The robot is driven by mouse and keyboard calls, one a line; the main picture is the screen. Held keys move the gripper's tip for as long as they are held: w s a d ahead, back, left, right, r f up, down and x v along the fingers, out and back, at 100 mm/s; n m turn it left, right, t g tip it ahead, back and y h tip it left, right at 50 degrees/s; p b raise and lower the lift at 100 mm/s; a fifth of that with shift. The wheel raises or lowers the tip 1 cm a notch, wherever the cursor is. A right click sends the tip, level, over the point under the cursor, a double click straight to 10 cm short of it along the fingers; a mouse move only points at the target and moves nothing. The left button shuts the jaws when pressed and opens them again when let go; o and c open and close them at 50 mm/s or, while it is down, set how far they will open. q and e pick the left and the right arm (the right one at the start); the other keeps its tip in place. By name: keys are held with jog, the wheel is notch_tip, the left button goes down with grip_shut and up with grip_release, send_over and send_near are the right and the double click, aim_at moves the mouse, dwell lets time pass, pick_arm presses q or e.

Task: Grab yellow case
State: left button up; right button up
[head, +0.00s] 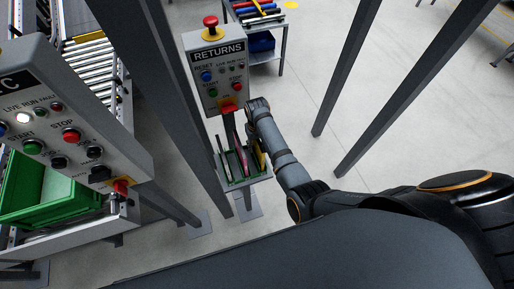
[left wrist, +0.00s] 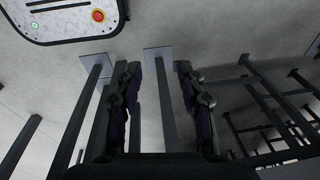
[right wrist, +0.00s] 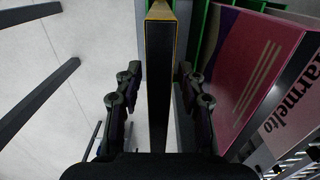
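The yellow case (head: 261,160) stands upright at the right end of a small rack (head: 246,182) under the RETURNS panel, partly hidden by my right arm in the head view. In the right wrist view the case (right wrist: 158,75) appears edge-on, dark with a thin yellow border. My right gripper (right wrist: 159,85) is open, with one finger on each side of the case and a narrow gap showing on both sides. It also shows in the head view (head: 259,130). My left gripper (left wrist: 157,82) is open and empty, with only floor and posts beyond it; it is not visible in the head view.
A magenta case (right wrist: 243,65) and other upright items stand close beside the yellow case in the rack. The RETURNS panel (head: 217,70) rises just behind. Grey posts (head: 345,65) stand to the right. A green bin (head: 45,190) sits at left.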

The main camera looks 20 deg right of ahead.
jog(key=shift+d+f, duration=0.15)
jog(key=shift+f, duration=0.4)
jog(key=shift+c, duration=0.4)
jog(key=c, duration=0.7)
pick_arm(q)
jog(key=shift+s+d, duration=0.65)
jog(key=shift+d, duration=0.1)
pick_arm(e)
grip_shut()
pick_arm(q)
jog(key=shift+a, duration=0.1)
